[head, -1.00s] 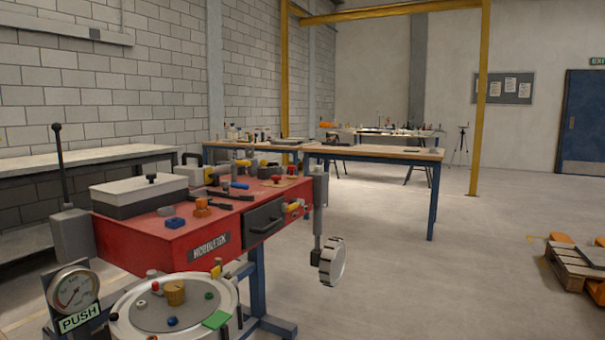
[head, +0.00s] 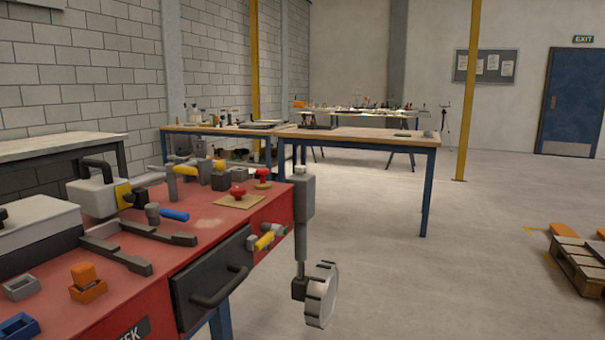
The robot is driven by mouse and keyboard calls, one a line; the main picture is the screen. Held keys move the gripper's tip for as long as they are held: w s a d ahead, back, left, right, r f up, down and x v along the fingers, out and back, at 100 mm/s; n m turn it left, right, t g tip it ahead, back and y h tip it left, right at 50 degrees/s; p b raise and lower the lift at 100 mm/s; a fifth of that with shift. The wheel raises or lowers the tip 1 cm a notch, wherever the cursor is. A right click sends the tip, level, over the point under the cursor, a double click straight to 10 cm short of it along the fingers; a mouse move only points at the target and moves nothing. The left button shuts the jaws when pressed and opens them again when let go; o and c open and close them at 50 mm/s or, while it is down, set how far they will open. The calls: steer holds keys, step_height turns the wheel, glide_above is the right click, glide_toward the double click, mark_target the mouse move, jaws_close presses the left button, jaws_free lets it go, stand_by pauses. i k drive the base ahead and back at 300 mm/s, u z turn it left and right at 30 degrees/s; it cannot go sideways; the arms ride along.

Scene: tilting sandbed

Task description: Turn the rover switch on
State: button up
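I cannot make out a rover or its switch in the head view; the items on the far tables are too small to tell. My gripper is not in view. The nearest thing is a red workbench (head: 130,275) with several fixtures on top. An orange rocker-like part (head: 87,278) sits on it at the lower left, and a red knob (head: 238,191) stands on a tan plate. I cannot tell whether any of these belongs to a rover.
A wood-topped table (head: 362,134) with blue legs stands beyond the red bench. A cluttered table (head: 350,117) is farther back. A round grey wheel (head: 321,294) hangs off the bench's right side. A pallet (head: 580,265) lies at the right. The middle floor is open.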

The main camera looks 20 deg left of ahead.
mark_target(237, 192)
steer(key=u, duration=0.3)
steer(key=i, duration=1.7)
steer(key=u, duration=0.85)
